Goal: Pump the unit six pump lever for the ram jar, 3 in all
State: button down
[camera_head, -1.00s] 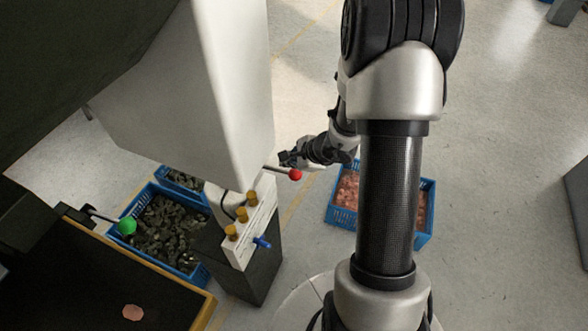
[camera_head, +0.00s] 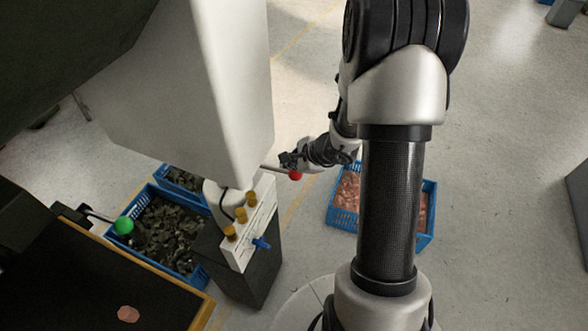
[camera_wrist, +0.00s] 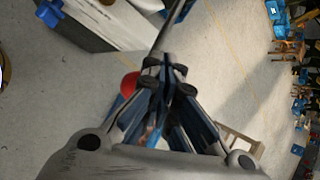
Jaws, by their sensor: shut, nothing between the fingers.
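A lever with a red ball (camera_head: 295,176) on a thin metal rod (camera_head: 274,168) sticks out to the right from beside the white housing. My gripper (camera_head: 286,160) is at the rod's outer end, just above the ball and covering its top edge. In the wrist view the gripper (camera_wrist: 167,80) has its fingers together with nothing between them. The red ball (camera_wrist: 129,83) shows just left of the fingers, partly hidden by them. The dark rod (camera_wrist: 168,35) runs up from the fingertips. Whether they touch it I cannot tell. No unit number or ram jar is readable.
A white housing (camera_head: 236,95) stands close left of the gripper. Below it is a white panel (camera_head: 246,242) with brass knobs and a blue handle. A green-ball lever (camera_head: 124,226) is at left. Blue crates hold dark pieces (camera_head: 165,232) and copper-coloured pieces (camera_head: 347,193).

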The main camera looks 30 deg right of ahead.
aim_at(296, 176)
jog(key=shift+s+d+f+b, duration=0.1)
jog(key=shift+s+f+b, duration=0.05)
jog(key=shift+f+b, duration=1)
jog(key=shift+s+d+f+b, duration=0.1)
jog(key=shift+s+f+b, duration=0.05)
jog(key=shift+f+b, duration=0.95)
jog(key=shift+s+d+f+b, duration=0.15)
jog(key=shift+f+b, duration=0.7)
jog(key=shift+b, duration=0.6)
dwell(2.5)
jog(key=shift+a+r, duration=0.1)
jog(key=shift+r, duration=0.05)
dwell(0.4)
jog(key=shift+w+a+r+p, duration=0.1)
jog(key=shift+w+r+p, duration=0.05)
jog(key=shift+r+p, duration=0.85)
jog(key=shift+w+a+r+p, duration=0.1)
jog(key=shift+w+r+p, duration=0.1)
jog(key=shift+r+p, duration=0.85)
jog(key=shift+w+a+r+p, duration=0.15)
jog(key=shift+r+p, duration=0.35)
jog(key=shift+r, duration=0.95)
